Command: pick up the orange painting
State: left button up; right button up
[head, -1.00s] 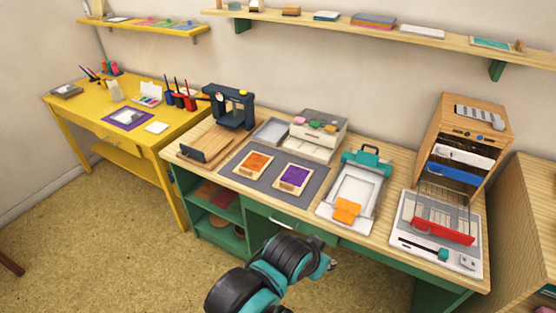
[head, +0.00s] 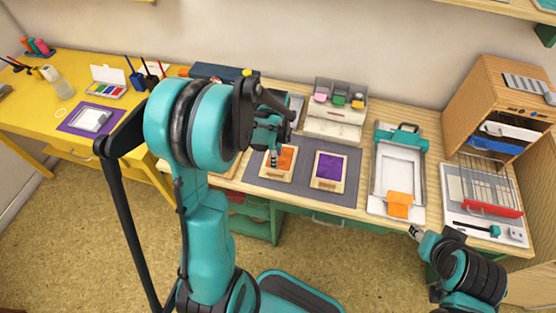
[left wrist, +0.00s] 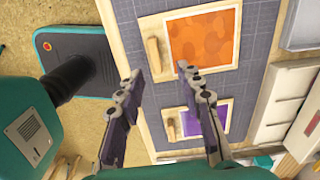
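The orange painting (head: 287,158), an orange panel in a pale wooden frame, lies on a grey mat (head: 258,189) on the wooden workbench. In the head view my left gripper (head: 273,157) is above it and partly hides it. In the left wrist view the orange panel (left wrist: 203,40) lies at the top, beyond the fingertips, with a small wooden handle on its left side. My left gripper (left wrist: 159,72) is open with nothing between its fingers. My right gripper (head: 415,232) is near the bench's front edge; its opening is not clear.
A similar purple framed panel (head: 329,169) lies right of the orange one on the mat. Farther right are a tray (head: 380,170) with an orange piece (head: 399,203) and a wire rack (head: 485,185). A drawer box (head: 335,125) stands behind the mat.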

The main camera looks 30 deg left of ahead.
aim_at(275, 172)
pick_arm(q)
notch_tip(275, 172, down, 3)
jog(key=shift+d+b, duration=0.1)
jog(key=shift+b, duration=0.5)
jog(key=f+b, duration=0.1)
jog(key=f, duration=0.2)
jog(key=f+b, duration=0.1)
jog(key=f, duration=0.1)
jog(key=shift+s+b, duration=0.3)
jog(key=shift+r, duration=0.1)
grip_shut()
